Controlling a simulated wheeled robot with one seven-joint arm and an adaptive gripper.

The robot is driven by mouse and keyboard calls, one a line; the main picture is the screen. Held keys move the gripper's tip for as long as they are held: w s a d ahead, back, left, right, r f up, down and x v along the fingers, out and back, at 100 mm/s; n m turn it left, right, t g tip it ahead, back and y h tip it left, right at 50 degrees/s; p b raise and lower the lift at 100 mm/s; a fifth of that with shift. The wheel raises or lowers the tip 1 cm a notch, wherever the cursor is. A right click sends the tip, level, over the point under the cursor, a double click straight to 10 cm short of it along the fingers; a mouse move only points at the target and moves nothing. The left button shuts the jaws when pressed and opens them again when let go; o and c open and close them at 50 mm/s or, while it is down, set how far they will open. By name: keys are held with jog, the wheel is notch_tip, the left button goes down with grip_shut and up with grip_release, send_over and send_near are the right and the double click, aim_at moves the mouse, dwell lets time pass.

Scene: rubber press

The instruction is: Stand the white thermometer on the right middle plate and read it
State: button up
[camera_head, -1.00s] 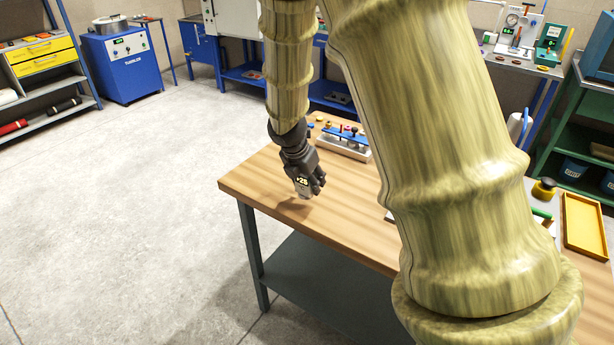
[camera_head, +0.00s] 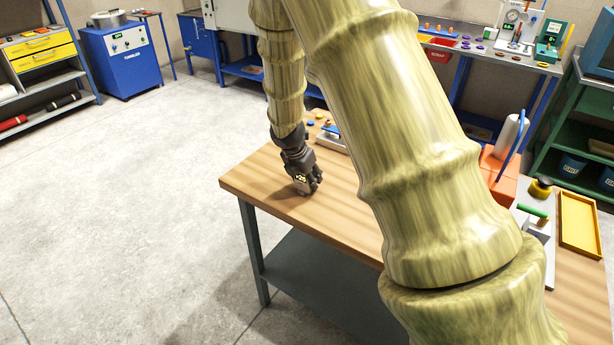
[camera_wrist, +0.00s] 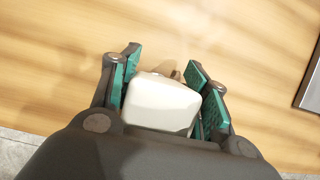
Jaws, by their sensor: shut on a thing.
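The white thermometer (camera_wrist: 162,103) is a small rounded block between the green pads of my gripper (camera_wrist: 163,80) in the wrist view. My gripper is shut on it. In the head view my gripper (camera_head: 308,184) points down, low over the left part of the wooden table. Small glowing yellow digits, seemingly 25, show at the gripper there; they are too small to read surely. I cannot tell whether the thermometer touches the table. I do not make out the right middle plate in either view.
The wooden table (camera_head: 262,182) is bare around my gripper. A tray with small parts is partly hidden behind my arm. At the right are an orange block (camera_head: 497,170), a green-handled device (camera_head: 535,222) and a yellow tray (camera_head: 580,222). A blue machine (camera_head: 122,60) stands far left.

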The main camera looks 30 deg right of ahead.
jog(key=o, duration=1.2)
jog(key=shift+f, duration=0.1)
jog(key=shift+o, duration=0.2)
